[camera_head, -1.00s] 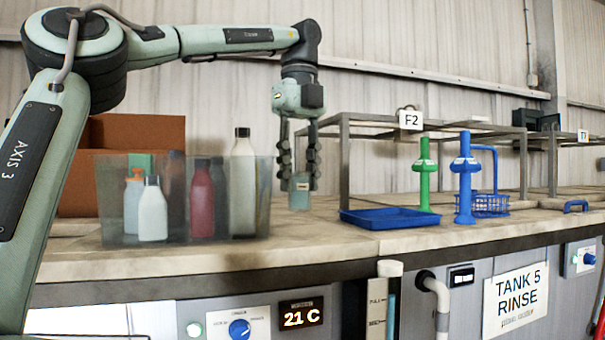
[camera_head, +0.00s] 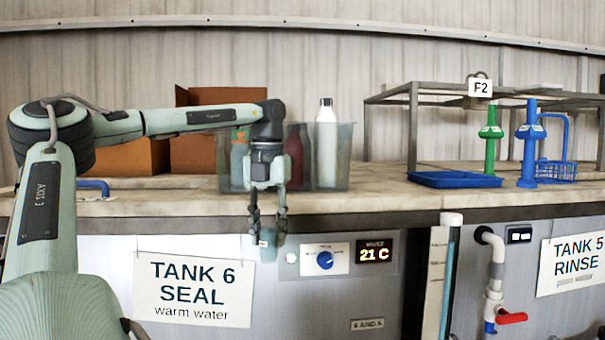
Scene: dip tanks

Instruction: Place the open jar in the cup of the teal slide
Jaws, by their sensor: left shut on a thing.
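My left gripper (camera_head: 267,233) points down, shut on a small grey-teal jar (camera_head: 268,251) with a pale label. The jar hangs upright between the fingertips, in front of the tank fronts and below the bench top's front edge. Its mouth is too small to make out. I see no teal slide or cup in this view. My right gripper is not in view.
A clear bin (camera_head: 341,165) of bottles stands on the bench (camera_head: 390,203) behind my left gripper. A cardboard box (camera_head: 215,97) is behind it. A blue tray (camera_head: 455,180) and green and blue handled tools stand right. The Tank 6 sign (camera_head: 194,289) hangs left.

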